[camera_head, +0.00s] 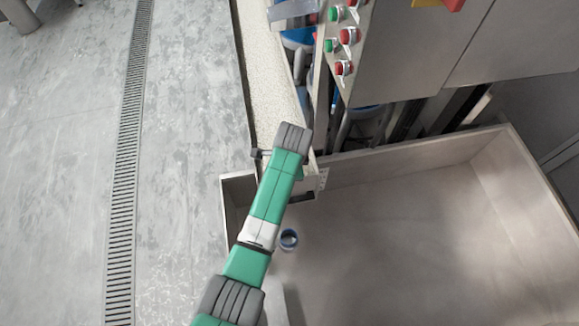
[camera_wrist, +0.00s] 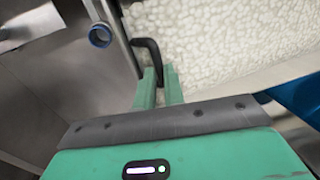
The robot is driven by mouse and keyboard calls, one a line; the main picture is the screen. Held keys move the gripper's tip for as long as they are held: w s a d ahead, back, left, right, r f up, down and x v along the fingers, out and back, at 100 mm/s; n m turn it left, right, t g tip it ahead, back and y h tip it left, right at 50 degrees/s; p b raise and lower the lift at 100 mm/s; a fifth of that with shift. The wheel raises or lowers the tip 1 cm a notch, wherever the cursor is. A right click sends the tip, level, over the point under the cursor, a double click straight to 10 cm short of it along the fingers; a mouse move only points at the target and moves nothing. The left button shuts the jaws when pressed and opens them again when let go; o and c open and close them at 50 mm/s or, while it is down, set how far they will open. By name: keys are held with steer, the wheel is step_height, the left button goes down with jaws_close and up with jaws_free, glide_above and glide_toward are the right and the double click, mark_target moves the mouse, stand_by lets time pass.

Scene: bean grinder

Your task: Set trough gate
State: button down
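The trough (camera_head: 270,75) is a long, narrow channel of pale granular material, running down to an end above a large metal bin. The gate (camera_head: 310,182) is at its lower end, largely hidden behind my arm. In the wrist view, a black bent gate handle (camera_wrist: 149,48) stands by a metal edge beside the pale material (camera_wrist: 215,40). My gripper (camera_wrist: 159,78) has its two green fingers close together, with the lower end of the handle between them. They look shut on it. In the head view my fingertips are hidden under my wrist.
The large open metal bin (camera_head: 520,215) fills the lower right, with a small blue ring (camera_head: 289,239) in or above it. A control cabinet (camera_head: 400,55) with red and green buttons stands at the upper right. Open floor with a drain grate (camera_head: 125,160) lies left.

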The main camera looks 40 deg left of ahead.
steer(key=shift+w+a+p+v, duration=0.15)
steer(key=shift+p+v, duration=0.8)
steer(key=shift+p, duration=0.25)
steer(key=shift+w+a+p+v, duration=0.15)
steer(key=shift+a+p+v, duration=0.05)
steer(key=shift+p+v, duration=0.85)
steer(key=shift+w+a+p+v, duration=0.15)
steer(key=shift+p+v, duration=0.7)
steer(key=shift+p, duration=0.45)
steer(key=c, duration=1.8)
jaws_free()
